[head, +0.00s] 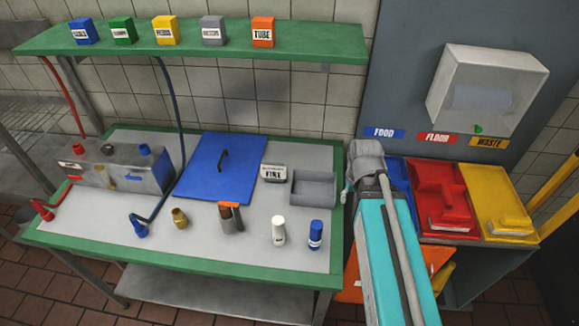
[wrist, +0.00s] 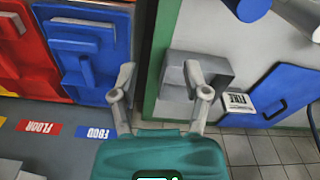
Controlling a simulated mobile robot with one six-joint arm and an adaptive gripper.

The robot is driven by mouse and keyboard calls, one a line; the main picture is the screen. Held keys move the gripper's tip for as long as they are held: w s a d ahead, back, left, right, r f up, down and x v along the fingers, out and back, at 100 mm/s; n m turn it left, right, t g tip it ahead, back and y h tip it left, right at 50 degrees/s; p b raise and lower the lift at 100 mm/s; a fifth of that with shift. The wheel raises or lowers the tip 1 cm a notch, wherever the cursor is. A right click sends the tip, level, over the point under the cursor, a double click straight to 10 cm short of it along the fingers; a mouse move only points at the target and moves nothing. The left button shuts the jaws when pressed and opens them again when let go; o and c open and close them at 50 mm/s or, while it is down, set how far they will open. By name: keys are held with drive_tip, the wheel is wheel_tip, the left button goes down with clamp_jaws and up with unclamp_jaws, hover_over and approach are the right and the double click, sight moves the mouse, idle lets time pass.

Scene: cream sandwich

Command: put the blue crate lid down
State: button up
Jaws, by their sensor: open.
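A blue crate (head: 397,180) stands under the blue FOOD label, largely hidden by my arm in the head view. In the wrist view, the blue crate (wrist: 90,48) shows a closed-looking top with a raised handle; I cannot tell whether this is a separate lid. A flat blue panel (head: 210,178) with a dark handle lies on the table; part of it shows in the wrist view (wrist: 268,118). My gripper (wrist: 158,76) is open and empty, above the gap between the table's green edge and the blue crate. It also shows in the head view (head: 366,162).
Red (head: 440,190) and yellow (head: 495,195) crates stand right of the blue one. The green-edged table (head: 170,258) holds a grey tray (head: 313,188), a FIRE block (head: 273,173), a metal tank (head: 115,170) and small bottles. A green shelf (head: 200,42) hangs behind.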

drive_tip(key=shift+s+d+r+m, duration=0.2)
drive_tip(key=shift+s+d+m, duration=0.2)
drive_tip(key=shift+s, duration=0.1)
drive_tip(key=shift+s+d+r+m, duration=0.15)
drive_tip(key=shift+s+d+m, duration=0.1)
drive_tip(key=shift+s+m, duration=0.2)
